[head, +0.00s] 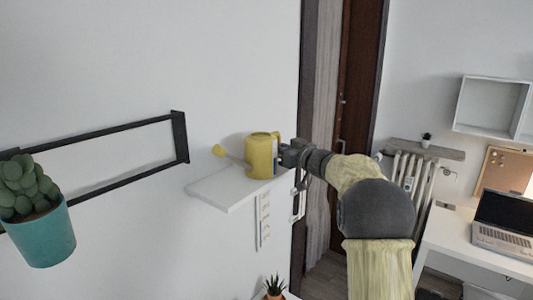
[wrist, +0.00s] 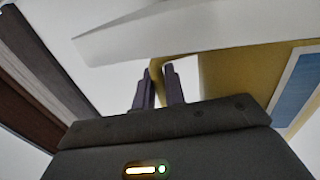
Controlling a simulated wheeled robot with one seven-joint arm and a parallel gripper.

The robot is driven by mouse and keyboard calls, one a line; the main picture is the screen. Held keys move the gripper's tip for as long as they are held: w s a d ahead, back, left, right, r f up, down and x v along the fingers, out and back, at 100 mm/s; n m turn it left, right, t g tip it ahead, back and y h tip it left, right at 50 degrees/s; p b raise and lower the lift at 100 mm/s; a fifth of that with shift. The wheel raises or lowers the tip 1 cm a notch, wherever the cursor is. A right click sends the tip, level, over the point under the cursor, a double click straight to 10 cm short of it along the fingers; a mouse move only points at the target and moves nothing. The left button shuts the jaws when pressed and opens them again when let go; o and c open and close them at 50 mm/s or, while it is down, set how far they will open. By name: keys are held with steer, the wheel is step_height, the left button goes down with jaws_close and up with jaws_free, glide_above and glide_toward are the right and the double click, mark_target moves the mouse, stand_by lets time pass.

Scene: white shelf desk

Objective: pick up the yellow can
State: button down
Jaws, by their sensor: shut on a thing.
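The yellow can (head: 261,157) is a watering can with a spout pointing left. It is upright at the small white wall shelf (head: 222,191), and I cannot tell whether its base touches the shelf. My gripper (head: 285,152) reaches it from the right, at the handle side. In the wrist view, my gripper (wrist: 159,92) is shut on the yellow handle, between its two dark fingers. The can's body (wrist: 235,75) with a blue patch is on the right there, and the shelf's edge (wrist: 150,32) crosses the top. In the head view the fingers hide part of the handle.
A black wall frame (head: 120,128) and a teal pot with a cactus (head: 42,232) are at the left. A small potted plant (head: 273,287) is below the shelf. A radiator (head: 409,178) and a white desk with a laptop (head: 503,225) are at the right.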

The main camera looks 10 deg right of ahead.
steer(key=shift+r, duration=0.15)
step_height(320, 180, up, 10)
steer(key=shift+d+f, duration=0.1)
steer(key=shift+w, duration=0.1)
stand_by(0.7)
